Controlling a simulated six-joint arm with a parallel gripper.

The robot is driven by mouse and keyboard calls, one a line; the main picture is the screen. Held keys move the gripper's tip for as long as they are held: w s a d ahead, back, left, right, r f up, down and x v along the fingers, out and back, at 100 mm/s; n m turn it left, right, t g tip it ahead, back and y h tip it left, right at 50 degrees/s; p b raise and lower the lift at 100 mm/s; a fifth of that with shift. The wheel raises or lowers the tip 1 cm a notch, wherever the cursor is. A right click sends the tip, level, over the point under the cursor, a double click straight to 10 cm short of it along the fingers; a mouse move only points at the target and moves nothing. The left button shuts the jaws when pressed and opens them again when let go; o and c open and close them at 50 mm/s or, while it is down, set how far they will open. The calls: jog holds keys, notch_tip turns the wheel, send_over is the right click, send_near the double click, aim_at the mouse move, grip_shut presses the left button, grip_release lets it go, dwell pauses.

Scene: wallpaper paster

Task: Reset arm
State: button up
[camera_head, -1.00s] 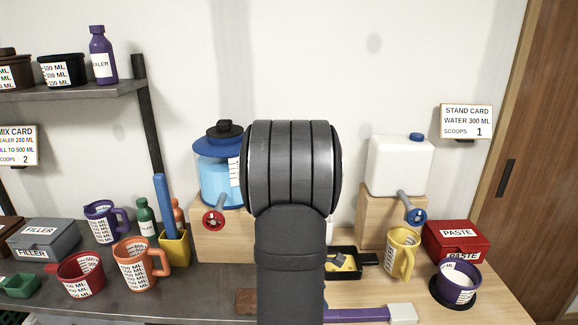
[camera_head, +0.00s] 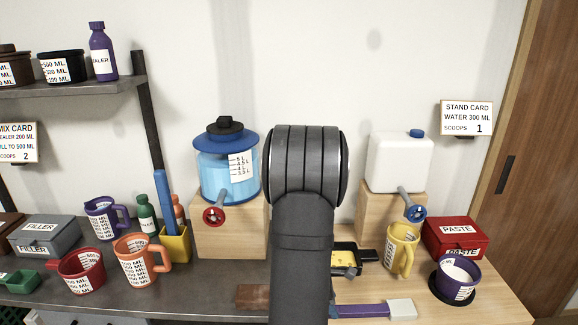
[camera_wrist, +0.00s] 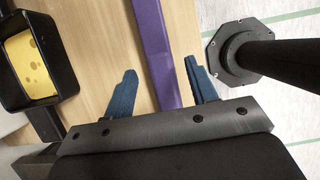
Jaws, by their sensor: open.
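A black tray with a yellow sponge (camera_wrist: 32,60) lies left of the fingers. Water tanks stand on wooden blocks: a blue-lidded one (camera_head: 228,178) and a white one (camera_head: 398,162). A yellow jug (camera_head: 401,250), red paste box (camera_head: 458,238) and purple cup (camera_head: 457,279) stand at right.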

jog(key=shift+s+d+r, duration=0.2)
jog(key=shift+r, duration=0.45)
jog(key=shift+s+d+r, duration=0.15)
jog(key=shift+r, duration=0.45)
jog(key=s+d+r, duration=0.6)
jog(key=s+d, duration=0.1)
jog(key=s, duration=0.1)
jog(key=w+a+r+m+t+y, duration=0.2)
jog(key=w+a+r+m+y, duration=0.2)
jog(key=w+a, duration=0.45)
jog(key=w+a+r+m+t+y, duration=0.2)
jog(key=w+a+r+m+t, duration=0.2)
jog(key=r, duration=0.6)
jog(key=shift+w+a+r+m+t+y, duration=0.15)
jog(key=shift+w+a+m+t+y, duration=0.15)
jog(key=shift+w+m+t, duration=1.2)
jog(key=shift+w+n, duration=0.4)
jog(key=shift+w, duration=0.25)
jog(key=s+d+f+n+g+h, duration=0.1)
jog(key=s+d+f+n+g, duration=0.2)
jog(key=s+f+n+g, duration=0.3)
jog(key=shift+s+d+f+g+h, duration=0.3)
jog(key=shift+s+f, duration=0.55)
jog(key=shift+f, duration=1.15)
